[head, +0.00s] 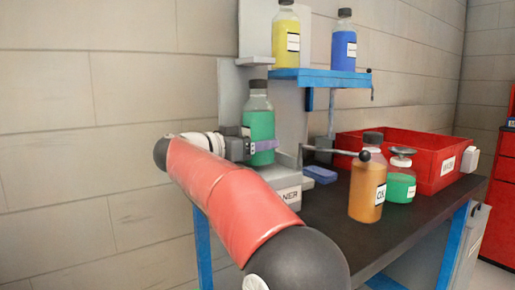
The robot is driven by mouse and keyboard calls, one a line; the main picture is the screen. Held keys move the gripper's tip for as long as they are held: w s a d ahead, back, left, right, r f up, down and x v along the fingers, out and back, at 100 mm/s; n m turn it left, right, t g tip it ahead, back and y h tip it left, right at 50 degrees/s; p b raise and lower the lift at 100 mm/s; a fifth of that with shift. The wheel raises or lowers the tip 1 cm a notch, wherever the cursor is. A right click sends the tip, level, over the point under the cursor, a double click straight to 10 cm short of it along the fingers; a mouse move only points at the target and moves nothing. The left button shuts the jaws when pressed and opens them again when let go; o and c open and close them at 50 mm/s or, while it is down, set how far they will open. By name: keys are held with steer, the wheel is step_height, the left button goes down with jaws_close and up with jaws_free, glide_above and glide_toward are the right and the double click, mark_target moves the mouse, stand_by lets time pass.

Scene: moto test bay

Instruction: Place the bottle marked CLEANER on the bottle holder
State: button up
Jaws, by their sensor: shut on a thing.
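A clear bottle with green liquid and a dark cap (259,122) is upright in my gripper (247,148), which is shut around its body. No readable label shows on this bottle. Below it is a light grey stand (280,184), whose front plate shows the letters "NER", the rest being hidden by my arm. The bottle's lower end is close to the top of the stand; I cannot tell whether it touches. My red arm covers part of the stand's front and left side.
On the dark table (345,235) stand an orange bottle (367,195), a shorter green jar (400,182) and a red crate (420,150). A thin lever (335,153) reaches toward the orange bottle. A blue shelf (315,77) above holds yellow (286,35) and blue (344,48) bottles.

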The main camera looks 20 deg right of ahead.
steer(key=shift+f, duration=0.5)
steer(key=o, duration=0.8)
steer(key=shift+a, duration=0.2)
steer(key=v, duration=1.1)
steer(key=shift+s+a, duration=0.1)
steer(key=shift+a, duration=0.2)
